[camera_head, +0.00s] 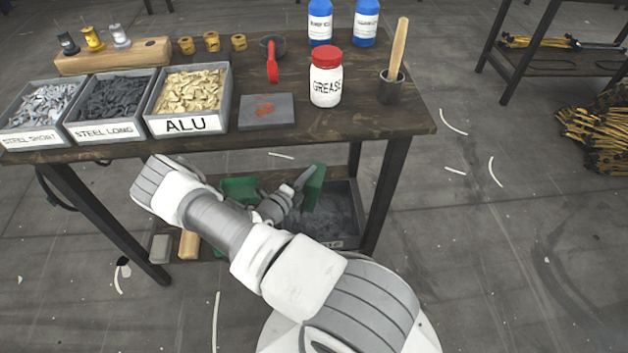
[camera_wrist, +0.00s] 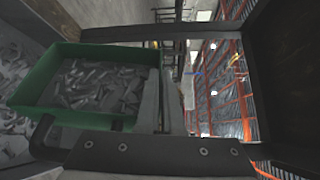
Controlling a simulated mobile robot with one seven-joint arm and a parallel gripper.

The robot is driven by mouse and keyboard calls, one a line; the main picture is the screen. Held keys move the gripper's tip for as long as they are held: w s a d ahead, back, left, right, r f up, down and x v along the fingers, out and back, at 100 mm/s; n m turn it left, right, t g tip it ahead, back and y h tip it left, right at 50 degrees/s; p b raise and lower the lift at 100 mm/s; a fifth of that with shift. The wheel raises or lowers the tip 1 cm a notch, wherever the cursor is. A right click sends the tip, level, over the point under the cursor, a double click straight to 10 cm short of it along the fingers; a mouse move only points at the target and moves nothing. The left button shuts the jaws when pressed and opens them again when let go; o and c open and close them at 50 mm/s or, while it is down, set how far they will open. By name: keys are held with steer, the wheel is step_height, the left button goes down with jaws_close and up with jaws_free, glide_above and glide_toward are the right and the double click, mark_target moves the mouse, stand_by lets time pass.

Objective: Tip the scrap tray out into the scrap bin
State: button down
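The green scrap tray (camera_head: 314,190) is under the workbench, above the right part of the lower shelf, and stands steeply tilted. In the wrist view the tray (camera_wrist: 62,58) has its open side toward the camera, with grey scrap pieces (camera_wrist: 95,88) showing inside it. My gripper (camera_head: 306,177) reaches under the tabletop, and its fingers (camera_wrist: 155,92) are close together at the tray's edge, seemingly shut on it. The dark scrap bin (camera_head: 343,242), with grey scrap in it, lies below the tray. My arm hides part of the bin and shelf.
The workbench top (camera_head: 405,122) is just above my gripper, with a leg (camera_head: 385,195) to the right. Another green item (camera_head: 240,188) shows behind my arm. On top are parts boxes, a grease jar (camera_head: 326,85) and a brush pot (camera_head: 391,90).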

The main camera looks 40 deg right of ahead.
steer(key=w+n+b, duration=0.1)
steer(key=a+f+n+h+b, duration=0.1)
steer(key=n+b, duration=0.1)
steer(key=shift+w+a, duration=0.2)
steer(key=shift+w, duration=0.2)
steer(key=shift+w+a+f+n+t+h, duration=0.25)
steer(key=shift+w+a+n+t+h, duration=0.25)
steer(key=shift+n, duration=0.6)
stand_by(0.6)
